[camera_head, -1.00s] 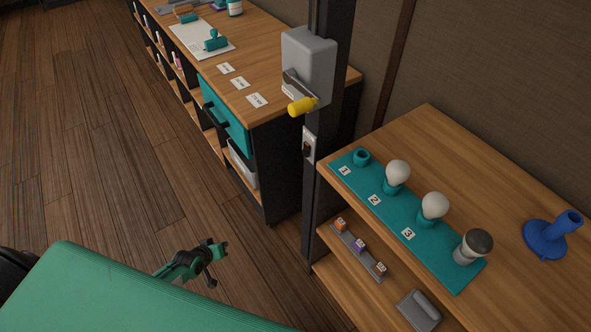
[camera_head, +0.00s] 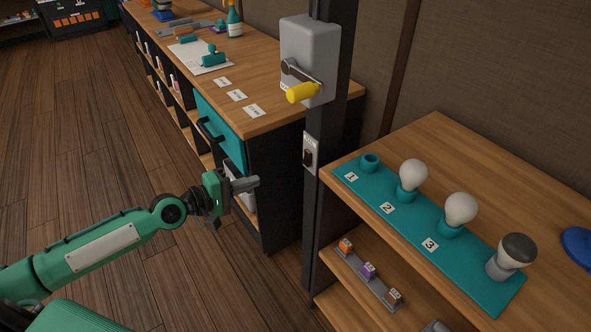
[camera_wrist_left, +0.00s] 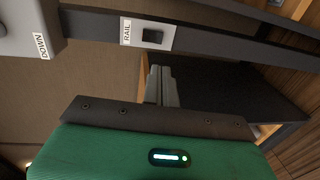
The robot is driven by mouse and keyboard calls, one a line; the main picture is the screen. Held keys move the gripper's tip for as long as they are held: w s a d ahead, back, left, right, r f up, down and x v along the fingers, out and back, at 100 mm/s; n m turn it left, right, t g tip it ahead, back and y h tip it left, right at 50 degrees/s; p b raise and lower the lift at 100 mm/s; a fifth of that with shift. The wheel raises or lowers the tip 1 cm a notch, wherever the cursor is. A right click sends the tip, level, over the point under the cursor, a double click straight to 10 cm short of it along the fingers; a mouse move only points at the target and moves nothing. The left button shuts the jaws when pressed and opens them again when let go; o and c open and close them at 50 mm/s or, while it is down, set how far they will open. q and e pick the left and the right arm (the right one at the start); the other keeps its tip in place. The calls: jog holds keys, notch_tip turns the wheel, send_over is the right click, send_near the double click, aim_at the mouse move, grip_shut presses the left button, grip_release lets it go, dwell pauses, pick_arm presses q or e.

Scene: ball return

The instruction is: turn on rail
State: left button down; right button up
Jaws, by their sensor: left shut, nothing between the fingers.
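The rail switch is a dark rocker on a pale plate (camera_head: 309,155), fixed to a black post (camera_head: 317,210) below a grey box. In the left wrist view the switch (camera_wrist_left: 152,36) sits beside a label reading RAIL. My left gripper (camera_head: 255,183) is shut and empty, to the left of the post and a little lower than the switch, apart from it. Its fingers (camera_wrist_left: 161,72) point toward the post in the left wrist view. My right gripper is not in view.
The grey box (camera_head: 310,58) has a lever with a yellow handle (camera_head: 302,92). A wooden bench with a teal drawer (camera_head: 222,132) stands left of the post. A shelf (camera_head: 450,150) at right holds bulbs on a teal strip (camera_head: 385,207). Floor at left is clear.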

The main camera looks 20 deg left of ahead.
pick_arm(q)
jog(key=p, duration=0.2)
send_near(305, 164)
jog(key=p+x, duration=0.1)
jog(key=x, duration=0.4)
jog(key=shift+w+d, duration=0.15)
jog(key=shift+w, duration=0.05)
jog(key=shift+w+d+f, duration=0.1)
jog(key=shift+w+d, duration=0.3)
jog(key=shift+w, duration=0.1)
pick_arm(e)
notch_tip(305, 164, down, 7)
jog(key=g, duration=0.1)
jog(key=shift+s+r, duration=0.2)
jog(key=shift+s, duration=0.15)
pick_arm(q)
jog(key=shift+f, duration=0.15)
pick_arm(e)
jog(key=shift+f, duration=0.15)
